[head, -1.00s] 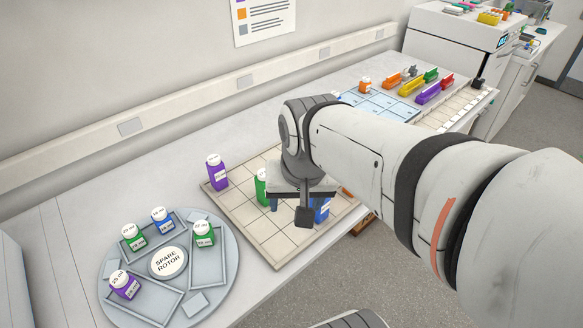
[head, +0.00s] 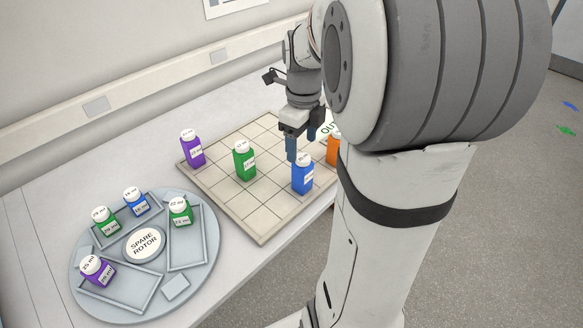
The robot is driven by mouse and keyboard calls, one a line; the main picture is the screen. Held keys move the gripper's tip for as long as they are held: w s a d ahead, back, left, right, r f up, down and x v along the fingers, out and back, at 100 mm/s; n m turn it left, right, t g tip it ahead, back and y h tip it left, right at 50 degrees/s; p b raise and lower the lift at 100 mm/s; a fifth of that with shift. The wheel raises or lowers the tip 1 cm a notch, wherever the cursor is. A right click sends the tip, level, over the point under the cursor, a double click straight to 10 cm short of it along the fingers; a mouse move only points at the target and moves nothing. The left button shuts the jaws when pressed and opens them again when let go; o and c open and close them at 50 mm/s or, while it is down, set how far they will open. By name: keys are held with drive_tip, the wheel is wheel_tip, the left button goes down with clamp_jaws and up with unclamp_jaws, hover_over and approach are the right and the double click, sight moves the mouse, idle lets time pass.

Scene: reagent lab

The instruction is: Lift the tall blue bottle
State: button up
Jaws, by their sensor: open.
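The tall blue bottle (head: 302,177) with a white cap stands upright on the tiled board (head: 262,222), near its front right edge. My gripper (head: 301,147) points down just behind and above it, and its fingers are apart with nothing seen between them. Its left finger overlaps the view close behind the bottle's cap; I cannot tell if they touch. A smaller blue bottle (head: 136,202) stands on the round spare rotor (head: 204,283) at the left.
A green bottle (head: 244,161) and a purple bottle (head: 193,150) stand left of the blue one on the board. An orange bottle (head: 333,149) stands to its right, partly hidden by my arm. Several small bottles sit on the rotor. The board's front left tiles are clear.

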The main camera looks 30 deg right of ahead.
sight(303, 157)
wheel_tip(303, 157, down, 7)
drive_tip(key=shift+s+d+f+p, duration=0.1)
drive_tip(key=shift+d+f+p, duration=0.1)
drive_tip(key=shift+p, duration=0.15)
drive_tip(key=c, duration=1.4)
